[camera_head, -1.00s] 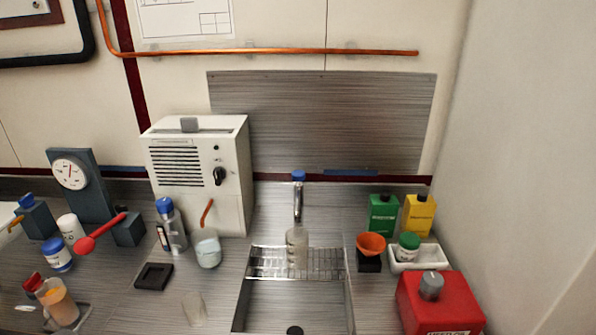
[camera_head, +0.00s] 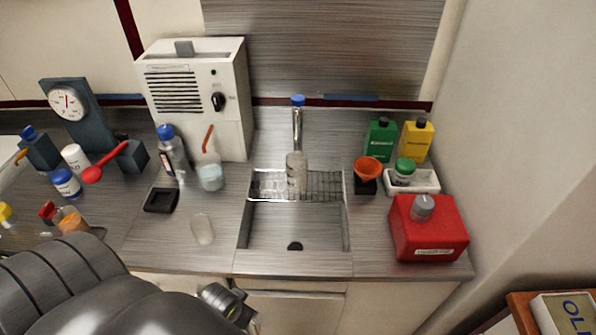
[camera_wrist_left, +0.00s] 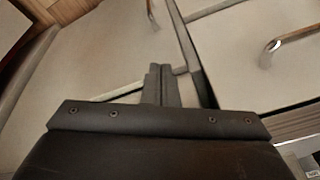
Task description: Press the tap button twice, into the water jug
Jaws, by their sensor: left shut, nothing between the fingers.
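The tap (camera_head: 297,130) is a slim chrome post behind the sink, with a blue button (camera_head: 298,100) on top. A clear jug (camera_head: 297,172) stands upright on the wire rack under the tap. Its water level is too small to tell. My left arm comes in at the bottom left of the head view, in front of the counter and well away from the tap. My left gripper (camera_wrist_left: 161,82) shows in the left wrist view, shut and empty, with cabinet fronts beyond it. My right gripper is not in view.
The sink (camera_head: 293,225) lies below the wire rack (camera_head: 325,186). An orange funnel (camera_head: 368,168), green and yellow bottles and a red canister (camera_head: 430,228) stand right. A white machine (camera_head: 199,98), bottle (camera_head: 171,152) and clear cups stand left. The counter's front edge is near my arm.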

